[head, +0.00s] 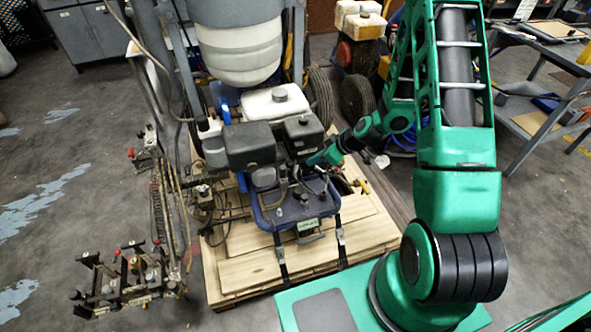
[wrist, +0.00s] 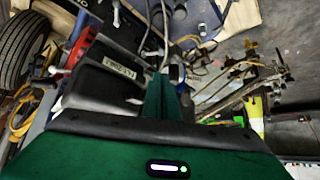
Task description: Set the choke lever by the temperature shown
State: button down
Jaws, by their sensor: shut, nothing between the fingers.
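The line striper's engine (head: 250,145) has a black cover and sits in a blue frame (head: 262,200). A small greenish display or tag (head: 307,224) is at the front of that frame; its reading is too small to make out. My gripper (head: 314,160) reaches in from the right, close to the engine's right side. In the wrist view the shut, empty fingers (wrist: 172,78) point in beside the black engine housing (wrist: 105,88), which bears a pale label (wrist: 120,74). I cannot pick out the choke lever for certain, nor tell whether the fingertips touch anything.
The machine stands on a wooden pallet (head: 250,272). A white tank (head: 275,103) is behind the engine. A hose-and-bracket assembly (head: 130,275) stands at left. A second machine (head: 358,30) is behind and a workbench (head: 545,100) is at right. Floor at far left is open.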

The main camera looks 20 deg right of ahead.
aim_at(296, 169)
jog(key=shift+w+a+f, duration=0.25)
jog(key=shift+f, duration=0.3)
jog(key=x, duration=0.9)
jog(key=shift+w+a+f, duration=0.15)
jog(key=shift+w+f, duration=0.1)
jog(key=shift+w, duration=0.05)
jog(key=shift+f, duration=0.1)
jog(key=shift+a, duration=0.15)
